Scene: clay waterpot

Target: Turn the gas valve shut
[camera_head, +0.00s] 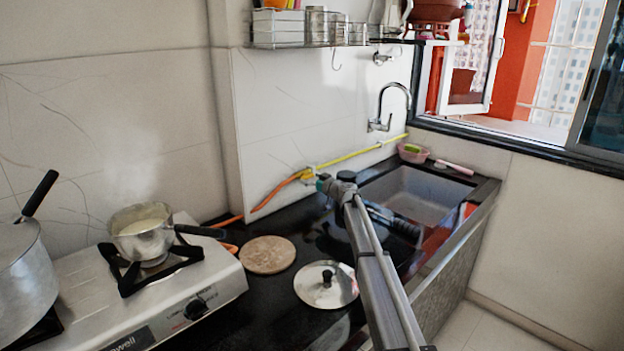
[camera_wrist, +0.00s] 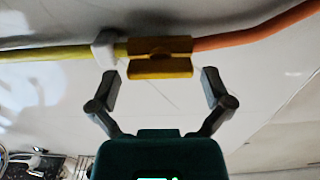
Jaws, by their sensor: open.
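The gas valve (camera_wrist: 160,46) is a yellow-brass block in the line between a yellow pipe (camera_wrist: 55,53) and an orange hose (camera_wrist: 250,28). A yellow handle-like bar (camera_wrist: 160,68) lies along its near side, about parallel with the pipe. My gripper (camera_wrist: 159,78) is open, with one dark finger on each side of the bar and space between them. I cannot tell whether a finger touches the valve. In the head view my gripper (camera_head: 322,181) is at the wall by the joint of yellow pipe (camera_head: 360,153) and orange hose (camera_head: 275,192), and partly hides the valve.
A white clip (camera_wrist: 105,49) holds the pipe beside the valve. A steaming pan (camera_head: 142,235) stands on the stove (camera_head: 150,300) at left. A round board (camera_head: 267,254) and a lid (camera_head: 325,285) lie on the black counter. A sink (camera_head: 415,195) is at right.

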